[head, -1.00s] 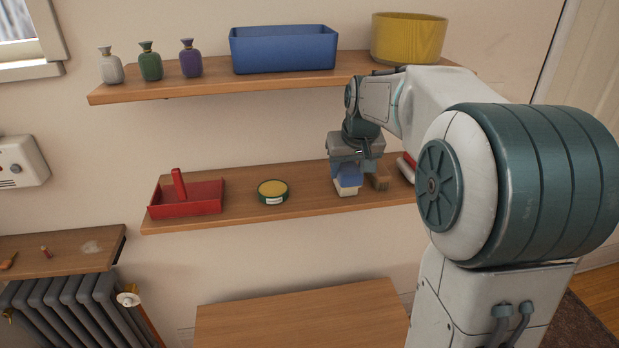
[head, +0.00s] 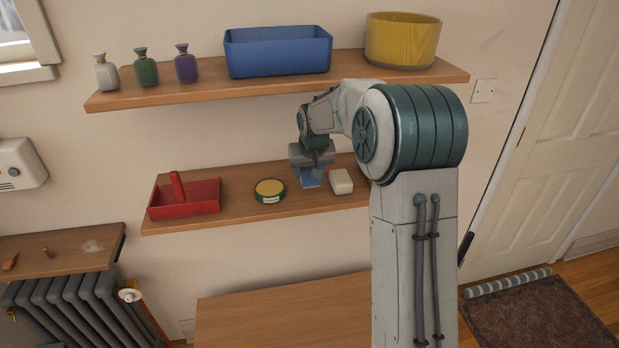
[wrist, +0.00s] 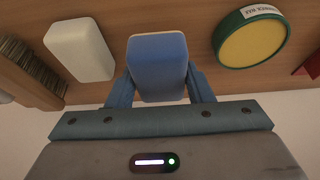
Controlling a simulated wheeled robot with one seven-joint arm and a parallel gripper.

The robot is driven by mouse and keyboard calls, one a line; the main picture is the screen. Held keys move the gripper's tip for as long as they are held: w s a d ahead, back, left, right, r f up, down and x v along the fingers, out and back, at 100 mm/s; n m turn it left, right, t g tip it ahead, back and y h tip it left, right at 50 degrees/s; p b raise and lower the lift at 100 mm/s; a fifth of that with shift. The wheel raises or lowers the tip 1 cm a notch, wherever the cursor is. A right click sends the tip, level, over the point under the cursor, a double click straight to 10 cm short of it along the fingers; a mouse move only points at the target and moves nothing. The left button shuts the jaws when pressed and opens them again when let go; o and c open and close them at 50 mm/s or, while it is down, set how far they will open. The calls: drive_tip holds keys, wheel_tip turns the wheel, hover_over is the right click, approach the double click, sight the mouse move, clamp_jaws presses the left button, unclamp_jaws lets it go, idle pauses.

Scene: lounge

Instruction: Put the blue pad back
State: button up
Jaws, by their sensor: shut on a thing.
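The blue pad (wrist: 158,66) is a rounded block between the two fingers of my gripper (wrist: 160,88) in the wrist view. My gripper is shut on it. In the head view my gripper (head: 311,172) is at the lower shelf (head: 230,214), and the blue pad (head: 311,182) shows below the fingers. The pad is between the green tin and the white block. I cannot tell whether it touches the shelf.
A white block (head: 341,181) stands just right of the pad. A green tin with a yellow top (head: 269,190) and a red caddy (head: 184,196) are to the left. A brush-like thing (wrist: 28,70) shows in the wrist view. The upper shelf (head: 180,90) holds a blue bin (head: 278,52).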

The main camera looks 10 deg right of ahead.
drive_tip(key=shift+f+p, duration=0.45)
drive_tip(key=shift+f, duration=1.2)
drive_tip(key=shift+f, duration=0.2)
drive_tip(key=o, duration=0.9)
drive_tip(key=shift+r, duration=0.1)
